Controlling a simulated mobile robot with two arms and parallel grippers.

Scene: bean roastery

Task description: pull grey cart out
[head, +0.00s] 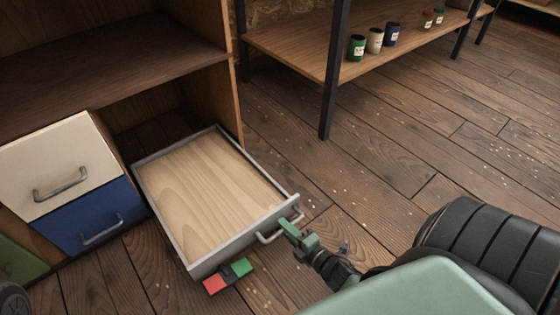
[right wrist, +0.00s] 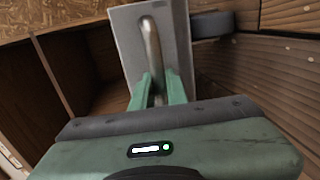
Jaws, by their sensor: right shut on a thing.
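The grey cart (head: 212,260), a shallow tray with grey walls and a pale wood floor, sticks out of the lower cabinet bay in the head view. Its inside is empty. My right gripper (head: 291,231) is shut on the metal handle (head: 266,238) at the cart's front. In the right wrist view, the fingers (right wrist: 158,90) close around the handle (right wrist: 151,45) against the cart's grey front (right wrist: 129,48). The cart's back end lies at the bay opening. My left gripper is not in view.
A cream drawer (head: 55,160) and a blue drawer (head: 98,217) are shut left of the cart. A shelf (head: 290,45) with several small cans stands behind on a black leg (head: 334,85). Plank floor right of the cart is clear.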

